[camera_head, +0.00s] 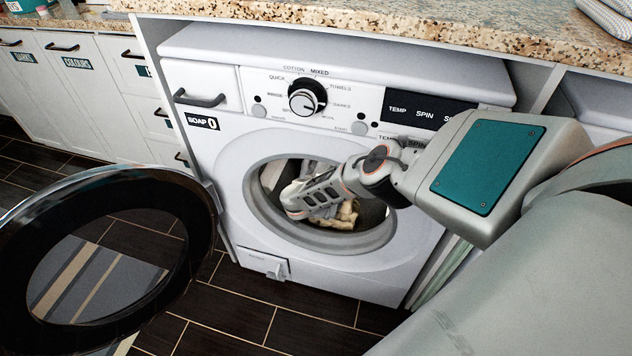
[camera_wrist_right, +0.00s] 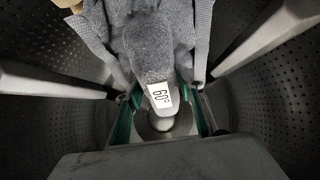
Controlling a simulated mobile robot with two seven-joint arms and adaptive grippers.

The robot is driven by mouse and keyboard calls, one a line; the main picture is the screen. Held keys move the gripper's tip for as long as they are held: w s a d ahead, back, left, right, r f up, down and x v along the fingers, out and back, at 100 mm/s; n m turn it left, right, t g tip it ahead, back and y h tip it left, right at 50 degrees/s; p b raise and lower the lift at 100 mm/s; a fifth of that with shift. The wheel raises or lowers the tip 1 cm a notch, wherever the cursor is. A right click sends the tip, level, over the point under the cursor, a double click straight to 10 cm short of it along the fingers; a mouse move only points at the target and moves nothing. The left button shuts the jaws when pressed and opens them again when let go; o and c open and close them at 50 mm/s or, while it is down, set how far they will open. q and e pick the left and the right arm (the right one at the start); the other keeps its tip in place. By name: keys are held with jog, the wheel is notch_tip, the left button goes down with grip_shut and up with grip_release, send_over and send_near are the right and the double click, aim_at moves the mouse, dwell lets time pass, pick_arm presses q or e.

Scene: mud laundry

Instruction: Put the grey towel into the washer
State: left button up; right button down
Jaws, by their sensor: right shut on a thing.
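The washer (camera_head: 225,165) stands under the counter with its round door (camera_head: 190,215) swung wide open to the left. My right arm reaches through the opening, and my right gripper (camera_head: 300,200) is inside the drum. In the right wrist view the grey towel (camera_wrist_right: 155,45), with a white "60°" tag (camera_wrist_right: 160,95), lies between the green-sided fingers, and the gripper is shut on it. The perforated drum wall (camera_wrist_right: 275,85) surrounds them. In the head view the gripper partly hides the cloth. My left gripper is not in view.
A beige cloth (camera_head: 346,217) lies low in the drum opening. The washer's rim (camera_head: 275,222) surrounds my right arm closely. The speckled counter (camera_head: 400,28) overhangs above. White cabinets (camera_head: 70,85) stand at the left, and a striped mat (camera_head: 95,275) lies on the dark tiled floor.

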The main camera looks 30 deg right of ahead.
jog(key=shift+r, duration=0.15)
jog(key=c, duration=1.2)
grip_release()
jog(key=shift+c, duration=0.2)
jog(key=shift+a, duration=0.1)
jog(key=shift+s+a+r, duration=0.15)
jog(key=shift+a+r, duration=0.15)
jog(key=shift+a, duration=0.05)
jog(key=v, duration=0.3)
jog(key=shift+s+a+r, duration=0.15)
jog(key=shift+s+r, duration=0.1)
jog(key=s+a, duration=0.8)
jog(key=a, duration=0.1)
